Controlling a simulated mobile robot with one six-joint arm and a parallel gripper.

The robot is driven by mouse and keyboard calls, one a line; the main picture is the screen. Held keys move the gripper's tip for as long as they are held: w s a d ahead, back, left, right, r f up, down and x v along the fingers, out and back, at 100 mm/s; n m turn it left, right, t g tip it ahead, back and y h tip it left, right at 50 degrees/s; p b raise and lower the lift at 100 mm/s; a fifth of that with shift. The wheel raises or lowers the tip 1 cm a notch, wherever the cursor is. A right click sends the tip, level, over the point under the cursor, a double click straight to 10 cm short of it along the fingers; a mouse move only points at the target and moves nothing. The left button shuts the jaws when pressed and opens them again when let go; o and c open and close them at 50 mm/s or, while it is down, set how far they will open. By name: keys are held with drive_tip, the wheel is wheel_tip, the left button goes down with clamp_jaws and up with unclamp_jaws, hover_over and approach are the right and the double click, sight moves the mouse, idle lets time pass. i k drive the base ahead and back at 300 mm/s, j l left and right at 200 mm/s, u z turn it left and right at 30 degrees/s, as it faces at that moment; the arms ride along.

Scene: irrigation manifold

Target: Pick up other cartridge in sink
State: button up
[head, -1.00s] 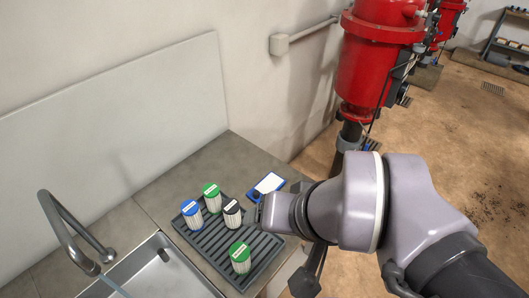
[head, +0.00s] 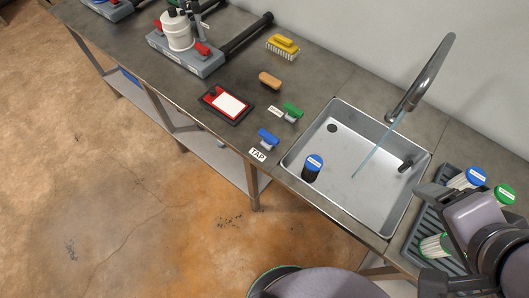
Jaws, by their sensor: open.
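A cartridge with a dark body and blue cap (head: 313,163) stands upright in the sink (head: 340,112), near its front left side. My gripper (head: 430,238) is at the lower right, over the drying rack, well to the right of that cartridge. Its dark fingers are apart. I see nothing held in it. The grey rack (head: 411,240) holds a white cartridge with a blue cap (head: 475,177) and white ones with green caps (head: 503,195). My gripper and arm hide part of the rack.
A curved faucet (head: 432,75) runs a thin stream of water into the sink. Left of the sink lie blue (head: 268,138) and green (head: 292,110) tap handles, a red-framed board (head: 228,103), a tan block (head: 269,79) and a yellow brush (head: 284,45). The floor at front left is open.

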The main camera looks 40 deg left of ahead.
sight(313, 163)
drive_tip(key=j+u, duration=0.1)
drive_tip(key=u, duration=1)
drive_tip(key=i+j+z, duration=0.15)
drive_tip(key=j, duration=0.2)
drive_tip(key=i+j+z, duration=0.15)
drive_tip(key=j, duration=0.25)
drive_tip(key=i+j+z, duration=0.15)
drive_tip(key=j, duration=0.2)
drive_tip(key=k, duration=0.05)
